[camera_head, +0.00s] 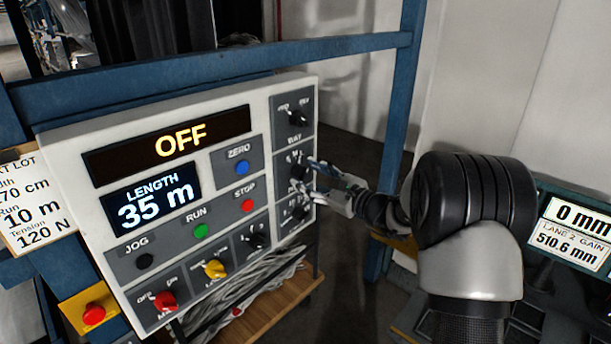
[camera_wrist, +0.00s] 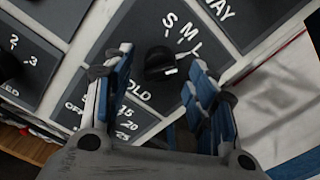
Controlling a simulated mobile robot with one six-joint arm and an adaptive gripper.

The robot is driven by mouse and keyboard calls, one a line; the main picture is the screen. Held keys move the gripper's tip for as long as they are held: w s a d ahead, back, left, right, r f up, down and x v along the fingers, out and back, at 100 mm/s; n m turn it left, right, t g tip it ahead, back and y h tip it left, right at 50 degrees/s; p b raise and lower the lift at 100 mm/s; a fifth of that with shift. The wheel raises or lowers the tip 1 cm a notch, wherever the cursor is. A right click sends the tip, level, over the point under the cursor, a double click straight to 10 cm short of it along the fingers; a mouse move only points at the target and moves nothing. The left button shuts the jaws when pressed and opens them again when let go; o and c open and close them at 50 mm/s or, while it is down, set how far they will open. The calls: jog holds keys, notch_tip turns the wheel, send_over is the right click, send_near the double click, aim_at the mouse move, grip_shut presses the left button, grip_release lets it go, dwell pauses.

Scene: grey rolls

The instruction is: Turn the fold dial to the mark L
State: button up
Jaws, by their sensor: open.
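The fold dial (camera_wrist: 160,63) is a small black knob on a dark grey plate with the marks S, M and L beside it. A light pointer line shows on its edge, but I cannot tell which mark it points at. In the head view the fold dial (camera_head: 297,172) is partly covered by my fingers. My gripper (camera_head: 309,179) is open at the panel's right column. In the wrist view its blue-padded fingers (camera_wrist: 161,60) stand on either side of the dial, with a gap visible at each side. I see no clear contact.
The way dial (camera_head: 296,118) sits above and another dial (camera_head: 297,213) close below. The white panel also carries an OFF display (camera_head: 180,139), a length display reading 35 m (camera_head: 152,198), coloured buttons and more knobs. A blue post (camera_head: 396,110) stands right of the panel.

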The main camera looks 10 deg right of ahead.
jog(key=v, duration=1)
jog(key=shift+s, duration=0.15)
